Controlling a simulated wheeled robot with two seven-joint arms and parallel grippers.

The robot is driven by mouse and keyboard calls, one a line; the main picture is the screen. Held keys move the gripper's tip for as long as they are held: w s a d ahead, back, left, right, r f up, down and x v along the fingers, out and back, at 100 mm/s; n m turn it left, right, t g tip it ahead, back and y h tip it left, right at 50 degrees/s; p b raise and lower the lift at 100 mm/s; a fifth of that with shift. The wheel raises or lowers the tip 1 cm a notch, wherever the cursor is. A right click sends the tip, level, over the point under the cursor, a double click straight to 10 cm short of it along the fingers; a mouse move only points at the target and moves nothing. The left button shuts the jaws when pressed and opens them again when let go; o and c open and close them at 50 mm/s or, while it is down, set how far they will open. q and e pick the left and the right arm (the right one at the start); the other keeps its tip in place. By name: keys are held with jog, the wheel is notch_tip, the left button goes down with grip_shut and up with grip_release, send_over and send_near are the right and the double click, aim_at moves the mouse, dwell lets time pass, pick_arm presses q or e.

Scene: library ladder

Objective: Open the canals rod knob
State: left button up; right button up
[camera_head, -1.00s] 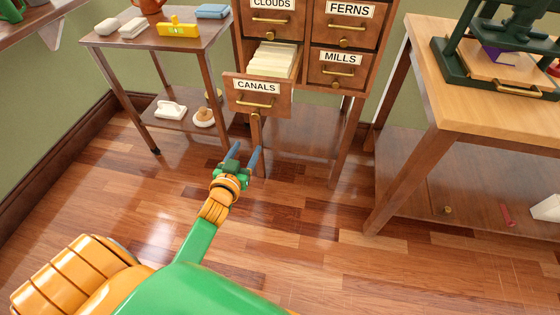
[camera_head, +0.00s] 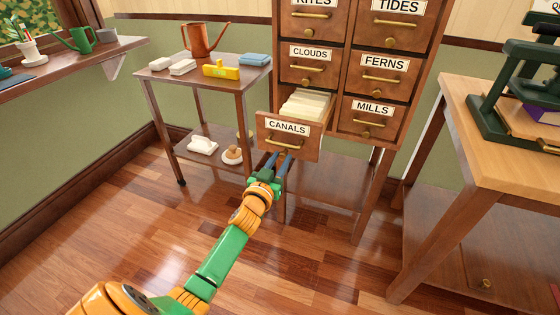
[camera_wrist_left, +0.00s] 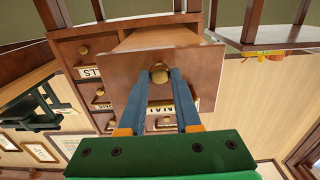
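The canals drawer (camera_head: 289,147) is pulled part way out of the cabinet, with pale cards inside and a brass bar handle (camera_head: 283,142) on its front. My left gripper (camera_head: 278,160) is just below the drawer front in the head view and hides the knob there. Its two blue fingers (camera_wrist_left: 160,82) are apart, with the knob between or just beyond their tips. I cannot tell whether they touch it. My right gripper is not in view.
Other drawers labelled clouds (camera_head: 309,65), ferns (camera_head: 382,76) and mills (camera_head: 370,117) are closed. A small wooden cart (camera_head: 212,88) stands left of the cabinet and a workbench (camera_head: 508,170) right. The floor in front is clear.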

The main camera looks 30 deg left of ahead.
pick_arm(q)
grip_shut()
jog(key=shift+s, duration=0.1)
dwell(1.0)
